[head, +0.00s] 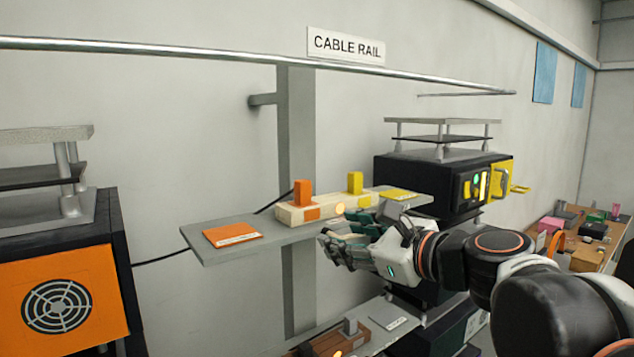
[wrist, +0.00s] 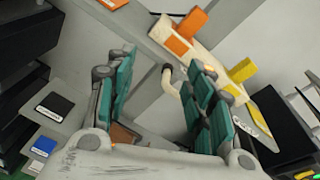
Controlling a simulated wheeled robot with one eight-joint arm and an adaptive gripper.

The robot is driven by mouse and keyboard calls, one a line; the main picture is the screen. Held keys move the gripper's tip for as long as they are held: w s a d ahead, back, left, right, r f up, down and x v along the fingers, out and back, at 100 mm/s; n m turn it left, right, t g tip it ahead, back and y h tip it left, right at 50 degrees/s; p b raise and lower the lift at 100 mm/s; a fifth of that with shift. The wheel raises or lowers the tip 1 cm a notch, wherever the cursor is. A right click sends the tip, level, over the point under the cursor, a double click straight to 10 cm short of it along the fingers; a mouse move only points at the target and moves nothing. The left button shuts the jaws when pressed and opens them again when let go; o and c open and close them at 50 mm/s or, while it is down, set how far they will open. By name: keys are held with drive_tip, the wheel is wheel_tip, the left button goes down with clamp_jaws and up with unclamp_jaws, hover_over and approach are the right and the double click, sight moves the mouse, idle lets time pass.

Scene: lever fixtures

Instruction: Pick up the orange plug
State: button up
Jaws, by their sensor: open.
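The orange plug (head: 302,192) stands upright in a cream power strip (head: 325,207) on a grey wall shelf (head: 215,252). In the wrist view the plug (wrist: 192,22) shows near the top, beyond the fingertips. A yellow plug (head: 355,182) stands in the same strip to its right. My gripper (head: 335,245) is in front of the shelf, below and to the right of the orange plug, apart from it. In the wrist view my gripper (wrist: 160,80) has its teal finger pads spread apart, with nothing held between them.
An orange label card (head: 232,234) lies on the shelf's left end and a yellow card (head: 402,195) on its right. A black cable (head: 160,258) runs behind the shelf. Black machines flank it, the left one orange-fronted (head: 68,300). A metal rail (head: 200,52) crosses above.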

sight(306, 193)
drive_tip(key=w+a+r+m, duration=0.1)
drive_tip(key=w, duration=0.2)
drive_tip(key=w+a+r+m+t+p, duration=0.1)
drive_tip(key=w+r+m, duration=0.1)
drive_tip(key=w, duration=0.2)
drive_tip(key=w+a+r+m, duration=0.1)
drive_tip(key=w+a+m, duration=0.1)
drive_tip(key=w, duration=0.1)
drive_tip(key=shift+w+r+t, duration=0.25)
drive_tip(key=shift+r+t, duration=0.05)
drive_tip(key=shift+t, duration=0.1)
drive_tip(key=shift+s+a+f+p+x, duration=0.15)
drive_tip(key=shift+p+x, duration=0.1)
drive_tip(key=shift+x, duration=0.7)
drive_tip(key=shift+a+f+p+x, duration=0.15)
drive_tip(key=shift+p+x, duration=0.15)
drive_tip(key=shift+x, duration=0.65)
drive_tip(key=shift+s+a+f+p+x, duration=0.15)
drive_tip(key=shift+p+x, duration=0.1)
drive_tip(key=shift+x, duration=0.75)
drive_tip(key=shift+d, duration=0.15)
clamp_jaws()
